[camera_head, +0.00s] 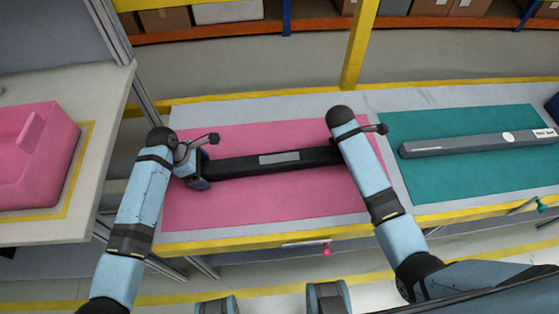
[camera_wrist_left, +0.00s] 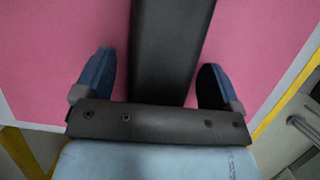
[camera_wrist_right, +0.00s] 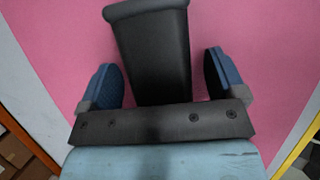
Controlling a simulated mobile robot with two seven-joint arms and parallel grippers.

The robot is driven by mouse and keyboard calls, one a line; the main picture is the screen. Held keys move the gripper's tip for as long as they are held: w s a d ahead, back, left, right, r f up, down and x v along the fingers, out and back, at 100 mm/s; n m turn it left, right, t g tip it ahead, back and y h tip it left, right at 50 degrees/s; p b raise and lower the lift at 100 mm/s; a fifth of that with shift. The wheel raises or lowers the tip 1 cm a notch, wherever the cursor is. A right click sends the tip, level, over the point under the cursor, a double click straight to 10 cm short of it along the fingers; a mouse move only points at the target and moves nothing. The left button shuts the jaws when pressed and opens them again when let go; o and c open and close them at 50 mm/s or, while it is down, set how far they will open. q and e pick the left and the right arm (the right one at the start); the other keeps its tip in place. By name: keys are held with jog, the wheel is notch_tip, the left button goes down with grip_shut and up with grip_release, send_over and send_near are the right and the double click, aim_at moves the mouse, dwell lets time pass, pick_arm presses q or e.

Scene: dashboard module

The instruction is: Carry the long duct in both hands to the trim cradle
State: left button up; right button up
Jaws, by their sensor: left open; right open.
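The long duct (camera_head: 235,164) is a black bar with a grey label, lying left to right on a pink mat (camera_head: 260,207). My left gripper (camera_head: 197,178) is at its left end, open. In the left wrist view the duct (camera_wrist_left: 170,50) runs between the two blue fingers, with gaps on both sides. My right gripper (camera_wrist_right: 162,65) is open at the right end, its fingers on either side of the duct (camera_wrist_right: 155,50) and apart from it. In the head view my right arm hides that end. A pink block-like fixture (camera_head: 35,165), perhaps the trim cradle, stands on the left table.
A grey bar (camera_head: 470,144) with a white label lies on a teal mat (camera_head: 480,180) to the right. A yellow post (camera_head: 359,45) rises behind the bench. A gap separates the bench from the left table (camera_head: 100,115). Shelves with boxes (camera_head: 165,18) stand at the back.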

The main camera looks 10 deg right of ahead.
pick_arm(q)
jog(key=c, duration=1.2)
pick_arm(e)
jog(key=c, duration=1.2)
pick_arm(q)
jog(key=shift+r, duration=0.15)
pick_arm(e)
jog(key=shift+r, duration=0.1)
